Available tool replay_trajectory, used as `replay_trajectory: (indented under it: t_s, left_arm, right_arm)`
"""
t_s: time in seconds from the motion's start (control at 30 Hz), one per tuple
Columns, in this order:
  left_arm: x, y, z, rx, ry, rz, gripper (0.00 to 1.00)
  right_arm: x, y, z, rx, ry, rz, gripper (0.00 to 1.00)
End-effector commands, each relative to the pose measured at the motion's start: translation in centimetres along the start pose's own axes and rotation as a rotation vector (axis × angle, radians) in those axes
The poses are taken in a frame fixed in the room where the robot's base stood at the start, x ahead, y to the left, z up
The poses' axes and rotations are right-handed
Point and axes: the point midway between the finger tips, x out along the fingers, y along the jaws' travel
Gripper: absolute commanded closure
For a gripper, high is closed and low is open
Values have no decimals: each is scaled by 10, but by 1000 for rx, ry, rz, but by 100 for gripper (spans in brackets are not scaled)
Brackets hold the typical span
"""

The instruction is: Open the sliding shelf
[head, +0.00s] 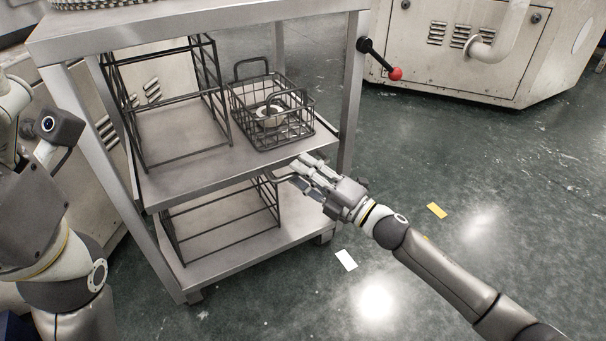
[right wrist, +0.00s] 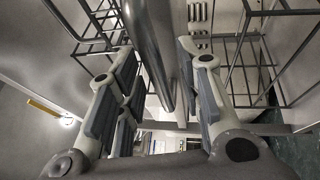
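The sliding shelf (head: 185,180) is the grey middle board of a metal cart, with a wire frame and a wire basket on it. Its front edge lies about level with the cart's front legs. A bent bar handle (head: 272,178) shows at that edge, partly hidden by my right gripper (head: 302,172). In the right wrist view a grey bar (right wrist: 158,55), seemingly the handle, lies between the fingers of the right gripper (right wrist: 160,95). The fingers are spread, with gaps on both sides of the bar. My left arm is at the left; its fingers are not seen.
The wire basket (head: 272,112) holds a pale ring-shaped part. A wire frame (head: 224,215) stands on the lower shelf (head: 245,250). A machine cabinet (head: 480,45) stands behind. The floor at right is mostly clear.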

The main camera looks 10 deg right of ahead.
Motion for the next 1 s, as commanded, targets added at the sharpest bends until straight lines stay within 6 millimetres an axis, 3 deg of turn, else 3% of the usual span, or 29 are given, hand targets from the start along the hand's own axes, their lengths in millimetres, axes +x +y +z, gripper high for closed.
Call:
replay_trajectory:
  t_s: [0.4,0.67,1.0]
  left_arm:
    - [2,1,-1,1,5,3,17]
    - [2,1,-1,0,6,3,17]
    - [2,1,-2,0,7,3,17]
  right_arm:
    - [6,0,0,-1,-1,-1,66]
    - [6,0,0,-1,-1,0,100]
    - [6,0,0,-1,0,-1,100]
